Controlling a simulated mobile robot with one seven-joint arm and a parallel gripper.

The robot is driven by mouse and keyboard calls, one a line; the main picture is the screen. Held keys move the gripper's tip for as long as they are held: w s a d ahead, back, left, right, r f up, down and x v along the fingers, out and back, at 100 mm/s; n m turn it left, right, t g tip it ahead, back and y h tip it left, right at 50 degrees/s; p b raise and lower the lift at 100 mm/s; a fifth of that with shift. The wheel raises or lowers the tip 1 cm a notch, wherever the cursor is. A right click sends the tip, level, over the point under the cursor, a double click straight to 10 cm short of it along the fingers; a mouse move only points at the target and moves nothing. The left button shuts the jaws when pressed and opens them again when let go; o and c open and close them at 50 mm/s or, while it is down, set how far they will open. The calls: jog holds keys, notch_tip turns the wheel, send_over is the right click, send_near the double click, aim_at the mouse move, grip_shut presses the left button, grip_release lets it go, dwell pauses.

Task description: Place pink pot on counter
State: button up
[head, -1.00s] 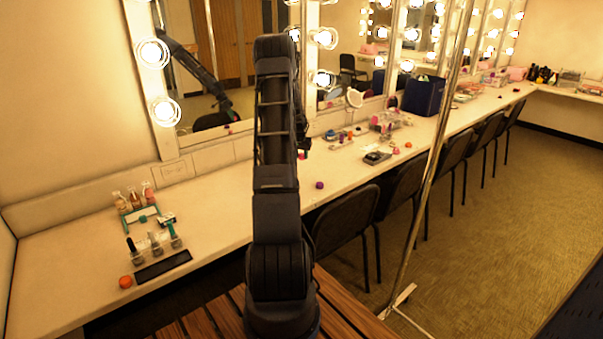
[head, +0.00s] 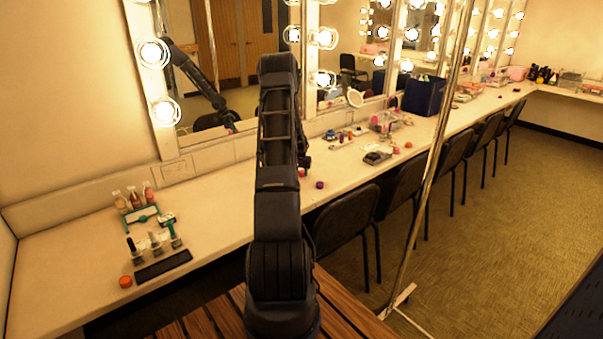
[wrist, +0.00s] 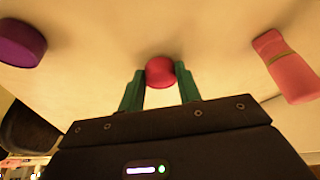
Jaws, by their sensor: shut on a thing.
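The pink pot (wrist: 160,71) is a small round reddish-pink pot between the green fingertips of my gripper (wrist: 160,83) in the wrist view. My gripper is shut on it. In the head view the pot (head: 302,172) shows as a small pink spot just right of my arm, below the dark gripper (head: 304,161), which is partly hidden by the arm. The pale counter (head: 240,178) runs along the mirrors and fills the background of the wrist view. The pot is low over the counter or on it; I cannot tell whether they touch.
A purple pot (wrist: 20,42) lies left of the pink pot in the wrist view, and a pink tube (wrist: 287,68) lies right. Nail polish bottles (head: 155,242) and an orange pot (head: 125,281) stand at the counter's left. Black chairs (head: 345,222) line the front edge.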

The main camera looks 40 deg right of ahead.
jog(key=o, duration=0.9)
jog(key=shift+f, duration=0.1)
jog(key=shift+o, duration=0.2)
